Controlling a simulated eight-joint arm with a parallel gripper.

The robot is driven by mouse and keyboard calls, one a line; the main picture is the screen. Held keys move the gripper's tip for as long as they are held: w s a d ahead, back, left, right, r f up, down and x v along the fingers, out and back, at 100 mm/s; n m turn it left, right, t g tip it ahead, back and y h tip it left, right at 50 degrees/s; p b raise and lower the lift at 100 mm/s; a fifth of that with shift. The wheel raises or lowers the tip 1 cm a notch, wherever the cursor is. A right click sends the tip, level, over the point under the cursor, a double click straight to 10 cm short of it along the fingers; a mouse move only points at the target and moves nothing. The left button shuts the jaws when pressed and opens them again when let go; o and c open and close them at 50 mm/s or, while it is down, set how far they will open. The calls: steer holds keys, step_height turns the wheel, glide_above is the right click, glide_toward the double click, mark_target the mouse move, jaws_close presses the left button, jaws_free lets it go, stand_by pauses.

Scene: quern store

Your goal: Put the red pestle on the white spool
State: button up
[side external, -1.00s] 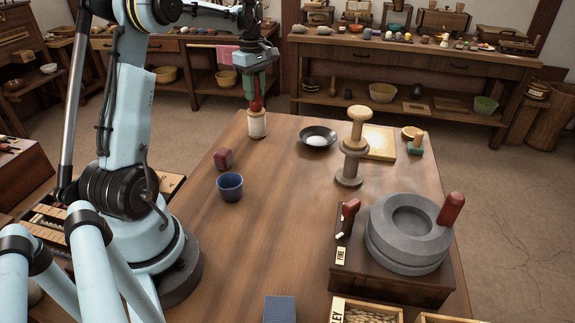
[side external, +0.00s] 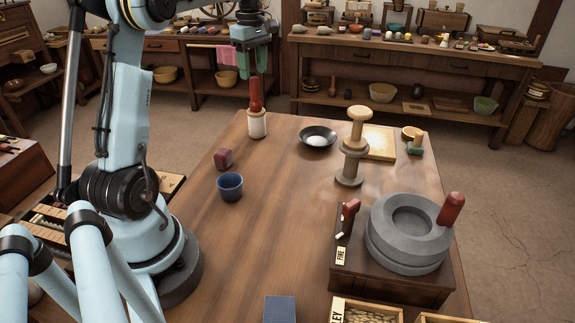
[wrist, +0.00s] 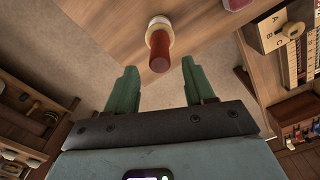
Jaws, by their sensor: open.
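The red pestle (side external: 256,94) stands upright on the white spool (side external: 257,126) at the far left corner of the table. The spool is a pale cylinder with a tan rim. My gripper (side external: 252,74) is open, with its green fingers above the pestle's top. In the wrist view the red pestle (wrist: 159,52) and the white spool (wrist: 159,22) lie beyond the open fingers of my gripper (wrist: 156,80). Nothing is between the fingers.
A dark bowl with a white item (side external: 318,138) and a tall wooden stand (side external: 356,140) are to the right. A maroon block (side external: 223,159) and a blue cup (side external: 230,187) stand nearer. A stone quern (side external: 408,235) fills the front right. The table's middle is clear.

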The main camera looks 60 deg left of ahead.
step_height(320, 180, up, 5)
steer(key=shift+r, duration=0.35)
steer(key=shift+w+d+r, duration=0.1)
steer(key=shift+w+d, duration=0.05)
steer(key=shift+d, duration=0.2)
steer(key=d+f+m+t+y, duration=0.1)
steer(key=d+m+t, duration=0.2)
steer(key=d+m, duration=1.1)
steer(key=s+d+f+m+t, duration=0.1)
steer(key=s+d+f+m, duration=0.1)
steer(key=d, duration=0.3)
steer(key=s+d+f+m+t, duration=0.1)
steer(key=s+d+f+m, duration=0.2)
steer(key=d, duration=0.3)
steer(key=s+d+f+m+t+h, duration=0.1)
steer(key=s+d+f+m+t, duration=0.1)
steer(key=d+f, duration=0.2)
steer(key=shift+s+d+f+m, duration=0.3)
steer(key=shift+s+d+f, duration=0.1)
steer(key=shift+d, duration=0.5)
